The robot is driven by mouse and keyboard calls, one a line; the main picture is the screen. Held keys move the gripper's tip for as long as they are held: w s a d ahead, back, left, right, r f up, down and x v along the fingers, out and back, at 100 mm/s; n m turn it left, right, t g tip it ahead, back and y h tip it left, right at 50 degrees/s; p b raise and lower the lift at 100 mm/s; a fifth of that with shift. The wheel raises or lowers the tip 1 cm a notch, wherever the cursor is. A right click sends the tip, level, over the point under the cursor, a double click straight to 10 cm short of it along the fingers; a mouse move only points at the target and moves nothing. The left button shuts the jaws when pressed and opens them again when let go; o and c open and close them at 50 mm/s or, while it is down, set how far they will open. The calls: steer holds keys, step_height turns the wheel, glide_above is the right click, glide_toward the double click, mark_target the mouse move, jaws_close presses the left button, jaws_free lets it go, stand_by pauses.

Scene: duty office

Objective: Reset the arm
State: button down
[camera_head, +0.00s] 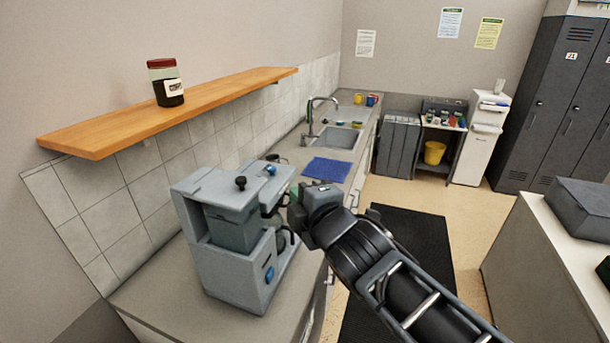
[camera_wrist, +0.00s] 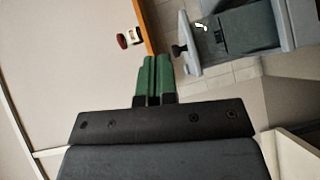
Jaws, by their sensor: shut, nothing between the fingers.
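My arm reaches in from the lower right of the head view, and its end is beside the right side of a grey coffee machine (camera_head: 241,278). The fingertips are hard to make out there. In the wrist view my gripper (camera_wrist: 155,62) has its green fingers together, with nothing between them. The coffee machine also shows in the wrist view (camera_wrist: 235,35), tilted, to the right of the fingers. I cannot tell from these views whether the gripper touches the machine.
A wooden shelf (camera_head: 200,108) with a red-lidded jar (camera_head: 166,84) hangs above the counter (camera_head: 160,293). A blue cloth (camera_head: 327,170) lies before the sink (camera_head: 338,138). A dark mat (camera_head: 421,236) covers the floor. A white-topped desk (camera_head: 545,240) stands at right.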

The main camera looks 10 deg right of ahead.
steer(key=shift+s+d+r+p, duration=0.1)
steer(key=shift+s+d+p, duration=0.15)
steer(key=shift+p, duration=0.4)
steer(key=s+d+f+m+g+h+b, duration=0.1)
steer(key=s+d+f+m+g, duration=0.1)
steer(key=f+m, duration=0.4)
steer(key=s+d+f+m+g+h+b, duration=0.1)
steer(key=s+d+f+m+g, duration=0.1)
steer(key=f+m+g, duration=0.3)
steer(key=s+d+f+m+g+h+b, duration=0.1)
steer(key=s+d+f+m+g, duration=0.1)
steer(key=s+f+m+g, duration=0.2)
step_height(320, 180, down, 3)
steer(key=m, duration=0.4)
steer(key=shift+s+d+h+b, duration=0.2)
steer(key=shift+d+h+b, duration=0.15)
steer(key=shift+d+h, duration=0.05)
steer(key=shift+r, duration=0.1)
